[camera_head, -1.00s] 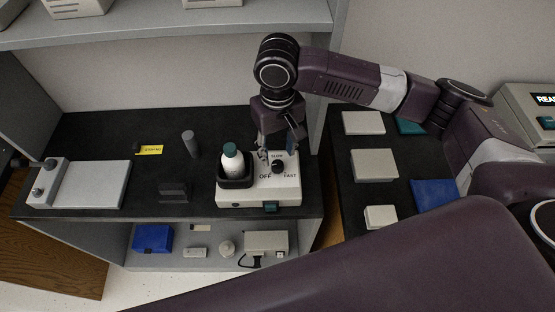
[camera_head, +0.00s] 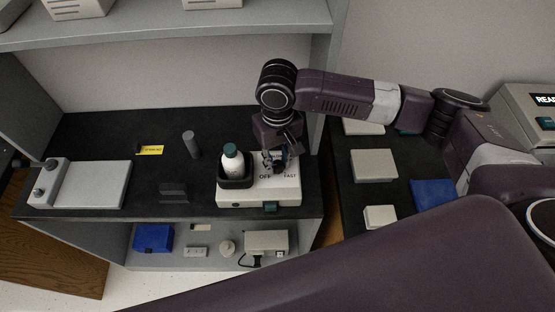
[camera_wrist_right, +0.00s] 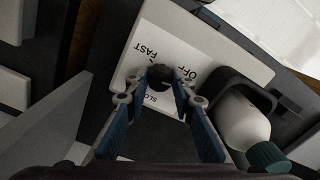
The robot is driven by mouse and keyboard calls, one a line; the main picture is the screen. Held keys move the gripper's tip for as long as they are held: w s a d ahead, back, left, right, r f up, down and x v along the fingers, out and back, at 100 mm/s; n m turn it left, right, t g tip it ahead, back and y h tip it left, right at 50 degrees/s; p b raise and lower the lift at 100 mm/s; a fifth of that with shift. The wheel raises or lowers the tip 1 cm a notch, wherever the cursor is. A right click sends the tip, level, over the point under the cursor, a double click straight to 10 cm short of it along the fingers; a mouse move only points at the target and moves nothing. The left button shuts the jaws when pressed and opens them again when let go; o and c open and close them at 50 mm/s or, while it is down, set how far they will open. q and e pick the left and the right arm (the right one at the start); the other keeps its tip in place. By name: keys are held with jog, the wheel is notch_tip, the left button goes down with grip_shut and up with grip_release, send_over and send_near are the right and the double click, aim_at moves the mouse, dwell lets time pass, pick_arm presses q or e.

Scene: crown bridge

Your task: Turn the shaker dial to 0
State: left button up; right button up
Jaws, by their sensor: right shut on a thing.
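The shaker (camera_head: 259,194) is a white box on the black bench top. Its face carries the words OFF, FAST and, in the right wrist view, SLOW. The black dial (camera_wrist_right: 160,77) sits on that face between my fingertips. My right gripper (camera_head: 277,164) reaches down onto the shaker from above. In the right wrist view my right gripper (camera_wrist_right: 159,92) has its blue fingers on either side of the dial, closed on it. A white bottle with a teal cap (camera_head: 232,161) stands in the dark holder (camera_head: 236,181) on the shaker, beside the dial. The dial's pointer direction cannot be made out.
A grey-white plate device (camera_head: 88,185) lies at the left of the bench. A grey cylinder (camera_head: 191,144) and a yellow label (camera_head: 150,150) stand behind. Pale boxes (camera_head: 374,165) and a blue pad (camera_head: 434,192) lie on the right counter. An upper shelf (camera_head: 160,36) hangs above.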

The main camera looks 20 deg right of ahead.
aim_at(278, 165)
jog(key=shift+r+n+p, duration=0.2)
jog(key=shift+n+p, duration=0.5)
jog(key=shift+p, duration=0.55)
jog(key=shift+r+n+p, duration=0.15)
jog(key=shift+n+p, duration=0.55)
jog(key=shift+p, duration=0.55)
grip_shut()
jog(key=shift+f+n+p, duration=0.25)
jog(key=shift+n+p, duration=0.2)
jog(key=shift+n, duration=0.25)
jog(key=o, duration=1.1)
grip_release()
notch_tip(278, 165, up, 12)
jog(key=shift+f, duration=0.1)
